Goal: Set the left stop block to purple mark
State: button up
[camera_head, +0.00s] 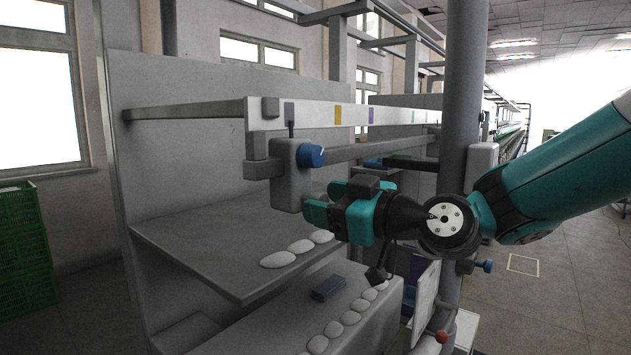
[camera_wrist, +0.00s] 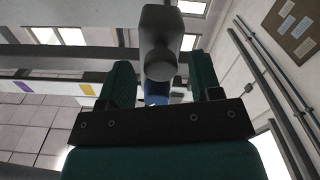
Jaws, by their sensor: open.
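The left stop block (camera_head: 290,177) is grey, with a blue knob (camera_head: 312,155) on its side, and hangs on the rod near the left end of the pale scale rail (camera_head: 390,116). Its dark pointer stands left of the yellow mark (camera_head: 338,115); the purple mark (camera_head: 371,116) is further right. My gripper (camera_head: 326,201) is open and empty, just right of and slightly below the knob. In the wrist view the block (camera_wrist: 160,40) and the knob (camera_wrist: 157,91) show between the open fingers (camera_wrist: 162,78). I see no contact.
A metal shelf (camera_head: 190,245) with pale rounded pieces lies below the rail. A blue block (camera_head: 328,288) lies on the lower ledge. A grey column (camera_head: 463,90) stands at right, with another grey block (camera_head: 482,165) beside it. Green crates (camera_head: 25,250) stand at far left.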

jog(key=shift+x, duration=0.85)
grip_shut()
jog(key=shift+a, duration=0.1)
jog(key=w+d+b, duration=0.7)
jog(key=w+d, duration=0.4)
jog(key=w, duration=0.3)
jog(key=shift+w+d+b, duration=0.2)
jog(key=shift+w+b, duration=0.1)
jog(key=shift+r, duration=0.1)
grip_release()
jog(key=shift+d, duration=0.1)
